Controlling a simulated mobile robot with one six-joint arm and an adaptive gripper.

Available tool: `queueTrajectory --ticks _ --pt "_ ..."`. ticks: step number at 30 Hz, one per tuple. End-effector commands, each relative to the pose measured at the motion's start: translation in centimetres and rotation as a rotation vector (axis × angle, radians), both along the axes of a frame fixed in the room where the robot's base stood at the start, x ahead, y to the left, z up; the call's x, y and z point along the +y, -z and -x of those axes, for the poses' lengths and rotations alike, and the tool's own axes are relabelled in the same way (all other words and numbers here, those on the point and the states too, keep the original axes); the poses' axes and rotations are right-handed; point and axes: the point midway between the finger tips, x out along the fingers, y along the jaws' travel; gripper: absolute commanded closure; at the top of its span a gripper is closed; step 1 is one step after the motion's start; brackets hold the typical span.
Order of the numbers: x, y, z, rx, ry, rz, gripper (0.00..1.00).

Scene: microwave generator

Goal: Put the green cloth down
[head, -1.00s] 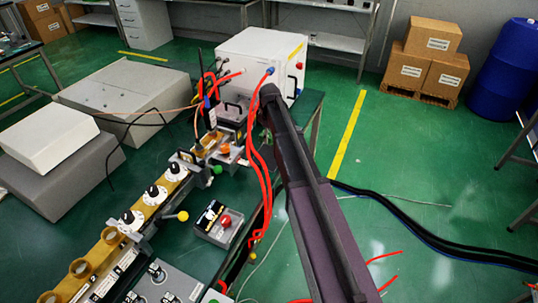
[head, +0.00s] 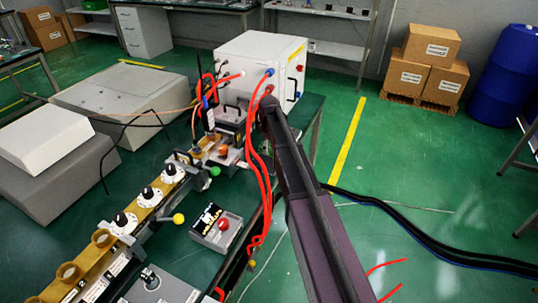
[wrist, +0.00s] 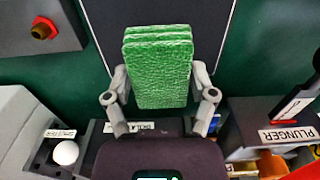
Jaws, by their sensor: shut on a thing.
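The green cloth (wrist: 158,70) shows in the wrist view as a folded, textured block of several layers. My gripper (wrist: 160,80) is shut on it, with one grey finger at each side. The cloth is over a dark panel with a thin light edge line; I cannot tell whether it touches it. In the head view my arm reaches toward the white cabinet, and I cannot make out the cloth or the gripper's fingers there.
A white cabinet (head: 245,62) with red cables (head: 262,170) stands by my arm. In the wrist view, a plunger label (wrist: 290,134) is at right, a white knob (wrist: 65,152) at lower left and a red knob (wrist: 44,28) at upper left.

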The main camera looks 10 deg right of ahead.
Motion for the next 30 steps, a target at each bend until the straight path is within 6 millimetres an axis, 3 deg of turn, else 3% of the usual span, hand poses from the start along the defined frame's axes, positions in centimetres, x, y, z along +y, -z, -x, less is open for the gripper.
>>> queueTrajectory --ticks 15,30 --pt "0.0 3.5 0.0 0.000 0.000 0.000 0.66" --pt "0.0 3.8 0.0 0.000 0.000 0.000 0.66"
